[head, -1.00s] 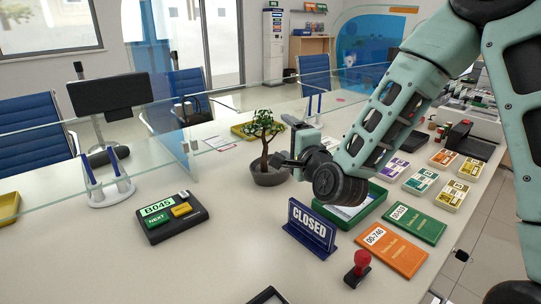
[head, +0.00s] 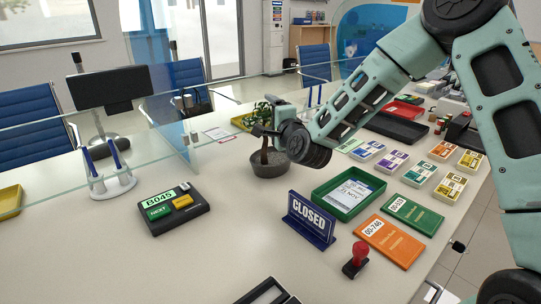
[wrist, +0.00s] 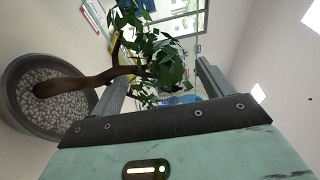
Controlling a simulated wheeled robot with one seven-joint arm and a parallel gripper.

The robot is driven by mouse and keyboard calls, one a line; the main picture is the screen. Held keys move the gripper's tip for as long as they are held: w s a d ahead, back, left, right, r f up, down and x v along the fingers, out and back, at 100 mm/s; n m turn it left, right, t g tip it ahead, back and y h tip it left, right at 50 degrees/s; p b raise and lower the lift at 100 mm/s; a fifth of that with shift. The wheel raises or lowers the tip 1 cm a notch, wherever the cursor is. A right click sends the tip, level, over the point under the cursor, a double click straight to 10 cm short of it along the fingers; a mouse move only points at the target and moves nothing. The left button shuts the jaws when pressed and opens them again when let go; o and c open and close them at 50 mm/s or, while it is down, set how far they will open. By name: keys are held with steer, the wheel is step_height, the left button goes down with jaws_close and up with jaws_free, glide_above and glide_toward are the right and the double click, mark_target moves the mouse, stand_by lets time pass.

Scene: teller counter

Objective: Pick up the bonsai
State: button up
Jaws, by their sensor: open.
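The bonsai (head: 264,157) stands upright on the counter in a dark round pot, with a brown trunk and green leaves. My gripper (head: 263,130) is at the upper trunk and the leaves, coming from the right, and hides part of the crown. In the wrist view the bonsai's pot (wrist: 22,107) is at the left, filled with grey pebbles. Its trunk runs right towards the open fingers of my gripper (wrist: 163,78), and leaves show between and beyond them. I cannot tell whether a finger touches the plant.
A glass screen (head: 165,140) stands left of the bonsai. A green tray (head: 345,212) with a paper, a CLOSED sign (head: 311,220) and a red-handled stamp (head: 357,258) are to the right and front. A ticket display (head: 172,211) lies front left. The counter between is clear.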

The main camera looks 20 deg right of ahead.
jaws_close()
steer(key=shift+r, duration=0.15)
